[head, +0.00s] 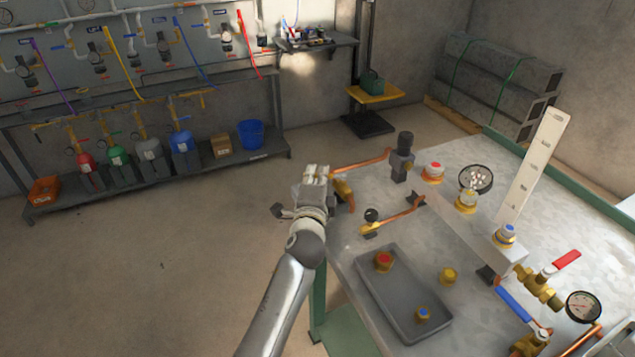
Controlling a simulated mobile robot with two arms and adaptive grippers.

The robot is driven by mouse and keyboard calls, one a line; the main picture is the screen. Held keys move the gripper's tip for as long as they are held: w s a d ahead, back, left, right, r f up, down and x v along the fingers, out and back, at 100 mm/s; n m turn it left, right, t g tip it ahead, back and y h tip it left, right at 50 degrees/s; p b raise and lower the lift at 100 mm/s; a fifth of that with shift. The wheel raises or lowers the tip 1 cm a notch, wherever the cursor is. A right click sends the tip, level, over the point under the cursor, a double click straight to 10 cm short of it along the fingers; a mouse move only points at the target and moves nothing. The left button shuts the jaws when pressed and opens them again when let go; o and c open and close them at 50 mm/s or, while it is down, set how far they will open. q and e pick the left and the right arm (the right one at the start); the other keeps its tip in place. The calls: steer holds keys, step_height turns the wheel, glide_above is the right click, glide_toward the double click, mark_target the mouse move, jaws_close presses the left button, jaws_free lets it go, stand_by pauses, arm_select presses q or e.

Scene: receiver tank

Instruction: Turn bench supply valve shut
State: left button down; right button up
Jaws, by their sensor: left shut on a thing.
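The bench (350,235) is a pale metal-topped table on green legs. A brass valve (343,188) sits at its left back edge, on a copper pipe (362,163) that runs to a dark cylindrical fitting (403,155). I take this as the bench supply valve. My left gripper (317,173) is at the valve's left side, shut on part of it, most likely the handle. The gripper hides the held part, so I cannot tell the handle's angle. My right gripper is not in view.
A grey tray (372,302) with capped fittings lies at the bench's front. A white upright scale (533,165), a red-handled valve (566,260), a blue-handled valve (517,305) and a gauge (583,307) stand to the right. The floor left of the bench is clear.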

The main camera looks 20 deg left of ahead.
arm_select(q)
steer(key=c, duration=1.6)
jaws_free()
steer(key=s+d, duration=0.2)
steer(key=s, duration=1)
steer(key=shift+d, duration=0.2)
steer(key=shift+w, duration=0.1)
